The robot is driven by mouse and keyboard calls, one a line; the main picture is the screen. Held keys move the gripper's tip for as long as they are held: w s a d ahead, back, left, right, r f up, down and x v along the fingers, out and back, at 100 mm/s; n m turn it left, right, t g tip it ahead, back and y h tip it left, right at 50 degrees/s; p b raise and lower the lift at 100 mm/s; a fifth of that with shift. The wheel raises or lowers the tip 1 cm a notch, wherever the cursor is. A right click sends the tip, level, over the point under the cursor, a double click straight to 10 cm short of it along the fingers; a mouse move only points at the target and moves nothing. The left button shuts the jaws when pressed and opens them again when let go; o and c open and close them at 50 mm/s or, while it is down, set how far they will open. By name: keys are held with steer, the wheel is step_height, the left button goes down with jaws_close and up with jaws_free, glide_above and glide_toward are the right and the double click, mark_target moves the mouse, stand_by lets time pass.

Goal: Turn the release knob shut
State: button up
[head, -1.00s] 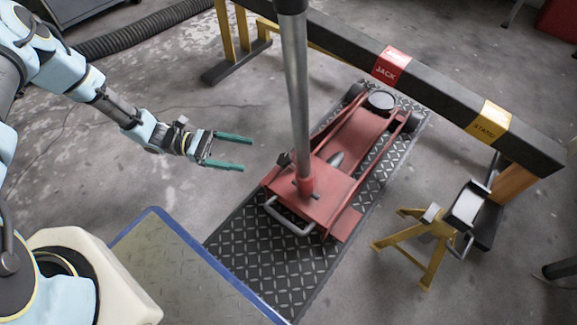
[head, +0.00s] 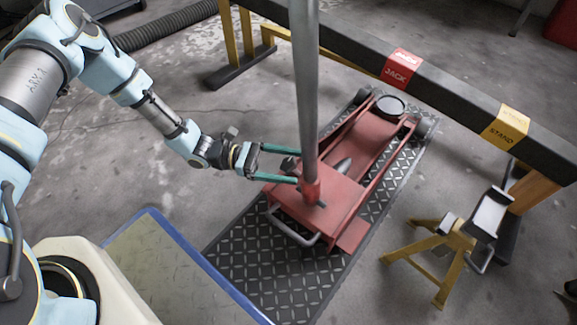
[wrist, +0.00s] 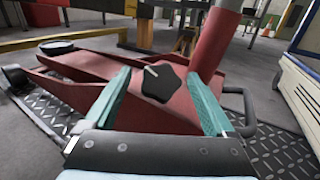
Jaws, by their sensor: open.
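The release knob (wrist: 163,83) is a black, lobed knob with a white mark, on the side of the red floor jack (wrist: 95,66). In the wrist view it lies between the two teal fingers of my gripper (wrist: 160,98), a little beyond or level with the tips; contact cannot be told. My gripper (head: 296,165) is open. In the head view it reaches from the left to the jack (head: 345,185), near the foot of the handle (head: 305,90), and the knob is mostly hidden by the fingers there.
The jack stands on a black tread-plate mat (head: 265,265). A dark beam (head: 450,95) with JACK and STAND labels runs behind it. A yellow jack stand (head: 440,245) is at the right. A blue-edged panel (head: 165,265) is at the front left. A hose (head: 165,28) lies behind.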

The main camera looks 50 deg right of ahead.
steer(key=shift+s, duration=0.1)
steer(key=c, duration=1.3)
steer(key=shift+c, duration=0.2)
steer(key=shift+m+y, duration=0.3)
steer(key=shift+m, duration=0.1)
steer(key=m+g+y, duration=0.1)
steer(key=m+y, duration=0.4)
steer(key=shift+d+m, duration=0.15)
steer(key=shift+m, duration=0.15)
steer(key=shift+m+t+y, duration=0.4)
steer(key=shift+m+y, duration=1.6)
steer(key=shift+m, duration=0.3)
steer(key=o, duration=1.3)
